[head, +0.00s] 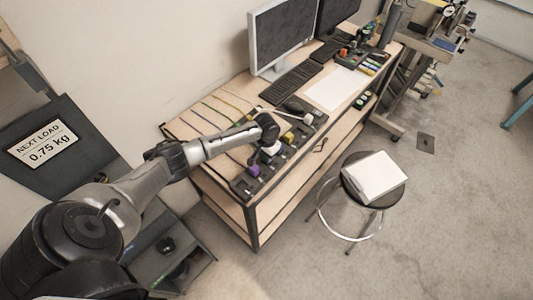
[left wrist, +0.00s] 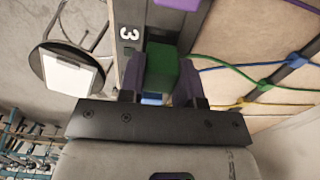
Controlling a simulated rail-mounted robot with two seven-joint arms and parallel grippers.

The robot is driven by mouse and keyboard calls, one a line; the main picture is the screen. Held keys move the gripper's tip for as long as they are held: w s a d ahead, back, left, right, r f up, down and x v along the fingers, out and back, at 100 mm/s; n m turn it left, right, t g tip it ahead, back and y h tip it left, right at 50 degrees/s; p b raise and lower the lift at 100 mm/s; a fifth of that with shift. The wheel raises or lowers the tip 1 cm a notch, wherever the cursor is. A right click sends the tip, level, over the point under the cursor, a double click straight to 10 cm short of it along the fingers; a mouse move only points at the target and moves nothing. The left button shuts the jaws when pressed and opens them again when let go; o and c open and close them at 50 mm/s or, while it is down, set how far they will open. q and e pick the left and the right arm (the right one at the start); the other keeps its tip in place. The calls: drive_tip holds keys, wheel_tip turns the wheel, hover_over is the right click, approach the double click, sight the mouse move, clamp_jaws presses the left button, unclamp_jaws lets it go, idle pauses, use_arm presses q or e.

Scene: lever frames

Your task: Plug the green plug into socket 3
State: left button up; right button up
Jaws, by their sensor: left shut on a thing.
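In the left wrist view my left gripper (left wrist: 160,82) is shut on the green plug (left wrist: 162,66), one finger on each side. The plug is over the dark socket strip (left wrist: 127,14), right beside the white number 3 label (left wrist: 129,33). Whether the plug is seated or just above the socket, I cannot tell. In the head view the left gripper (head: 269,147) is over the socket strip (head: 243,187) at the desk's front edge, and the arm hides the green plug there. My right gripper is not in view.
A purple plug (head: 254,170) and a yellow plug (head: 288,137) sit along the strip. Several coloured cables run across the desk (head: 180,128). A monitor (head: 283,35) and keyboard (head: 291,82) stand behind. A stool (head: 350,195) with a white item is in front.

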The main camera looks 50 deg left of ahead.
use_arm(q)
drive_tip(key=shift+f, duration=0.2)
idle(0.7)
drive_tip(key=shift+f+p, duration=0.3)
drive_tip(key=shift+f, duration=0.1)
idle(0.7)
idle(0.4)
drive_tip(key=shift+f, duration=0.2)
idle(0.6)
drive_tip(key=o, duration=1)
drive_tip(key=shift+c, duration=0.2)
drive_tip(key=o, duration=0.4)
drive_tip(key=shift+r+p, duration=0.1)
drive_tip(key=shift+p, duration=0.25)
